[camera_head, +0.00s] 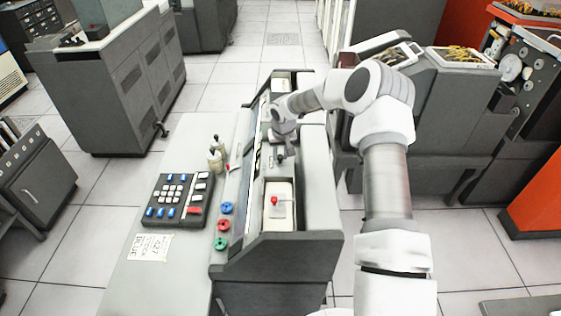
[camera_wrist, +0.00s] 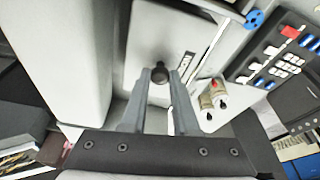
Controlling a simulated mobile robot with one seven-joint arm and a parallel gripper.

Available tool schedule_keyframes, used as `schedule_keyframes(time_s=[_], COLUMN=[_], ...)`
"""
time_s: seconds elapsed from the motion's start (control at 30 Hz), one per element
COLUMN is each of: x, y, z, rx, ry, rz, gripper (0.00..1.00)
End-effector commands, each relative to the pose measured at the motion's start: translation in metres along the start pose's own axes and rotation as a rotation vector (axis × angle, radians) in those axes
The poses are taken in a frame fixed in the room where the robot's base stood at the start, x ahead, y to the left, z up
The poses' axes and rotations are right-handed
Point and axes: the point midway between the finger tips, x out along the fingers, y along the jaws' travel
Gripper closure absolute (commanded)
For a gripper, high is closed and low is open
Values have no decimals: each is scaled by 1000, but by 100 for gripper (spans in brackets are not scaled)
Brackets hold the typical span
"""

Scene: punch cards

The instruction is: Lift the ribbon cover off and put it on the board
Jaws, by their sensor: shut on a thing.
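The ribbon cover (camera_wrist: 168,35) is a flat pale grey plate with a round black knob (camera_wrist: 160,75). It fills the upper middle of the wrist view. My gripper (camera_wrist: 160,80) has its two grey fingers closed about the knob. In the head view my gripper (camera_head: 283,153) is over the middle of the long grey machine and largely hides the cover. I cannot tell whether the cover is seated or slightly raised. The pale grey board (camera_head: 137,218) extends to the left of the machine, with a wide bare part near its front.
On the board are a black keypad (camera_head: 178,198), a paper note (camera_head: 150,247) and two small bottles (camera_head: 215,156). Blue, red and green knobs (camera_head: 223,225) line the machine's left edge. A recess holding a red-topped part (camera_head: 275,200) is in front of my gripper. The machine's raised right wall (camera_head: 318,190) stands close beside it.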

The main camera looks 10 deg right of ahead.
Motion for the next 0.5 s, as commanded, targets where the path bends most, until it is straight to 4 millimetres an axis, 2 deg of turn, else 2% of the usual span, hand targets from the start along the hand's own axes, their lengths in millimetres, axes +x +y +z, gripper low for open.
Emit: schedule_keyframes(time_s=[0.3, 0.5], x=[-57, -77], y=[0, 0], z=[-16, -22], rx=[0, 0], ry=[3, 1], rz=[1, 0], gripper=[100, 100])
